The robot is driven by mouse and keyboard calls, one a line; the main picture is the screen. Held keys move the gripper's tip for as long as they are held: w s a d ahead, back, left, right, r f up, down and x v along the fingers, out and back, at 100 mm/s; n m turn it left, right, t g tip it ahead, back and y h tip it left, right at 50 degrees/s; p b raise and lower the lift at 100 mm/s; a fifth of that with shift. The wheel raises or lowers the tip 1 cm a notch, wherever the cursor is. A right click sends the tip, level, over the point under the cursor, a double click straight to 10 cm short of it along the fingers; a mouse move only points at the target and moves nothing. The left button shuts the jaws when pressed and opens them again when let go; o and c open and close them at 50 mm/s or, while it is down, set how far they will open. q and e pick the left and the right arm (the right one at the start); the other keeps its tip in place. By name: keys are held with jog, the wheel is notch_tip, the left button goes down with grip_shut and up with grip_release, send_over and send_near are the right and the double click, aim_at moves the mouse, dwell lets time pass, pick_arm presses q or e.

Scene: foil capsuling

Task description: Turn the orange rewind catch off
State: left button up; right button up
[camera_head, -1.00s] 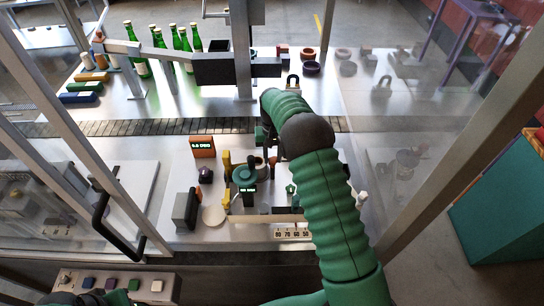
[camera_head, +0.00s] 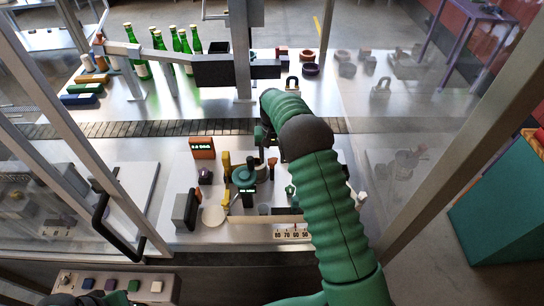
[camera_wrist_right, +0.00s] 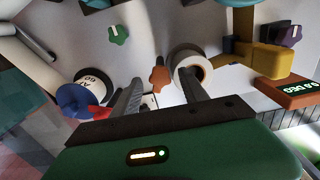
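The orange rewind catch (camera_wrist_right: 160,79) is a small lobed knob in the right wrist view, beside a white roll (camera_wrist_right: 190,64) with an orange core. In the head view the catch (camera_head: 273,163) is a small orange spot beside my right gripper (camera_head: 263,153). In the wrist view the two fingers of my right gripper (camera_wrist_right: 160,97) are spread apart, with the catch seen in the gap between them. I see nothing held, and contact with the catch cannot be told.
A green lobed knob (camera_wrist_right: 118,34), a blue dial (camera_wrist_right: 78,98), a yellow bracket (camera_wrist_right: 245,50) and an orange display (camera_wrist_right: 286,92) are close around the catch. A conveyor (camera_head: 180,127) crosses behind. Clear panels and metal posts (camera_head: 75,120) frame the workspace.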

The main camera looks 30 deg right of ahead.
jog(key=shift+f, duration=0.1)
jog(key=shift+r, duration=0.2)
notch_tip(320, 180, up, 8)
jog(key=shift+w+f+b, duration=0.1)
jog(key=shift+b, duration=1.15)
notch_tip(320, 180, up, 9)
send_over(272, 160)
jog(key=shift+f, duration=0.2)
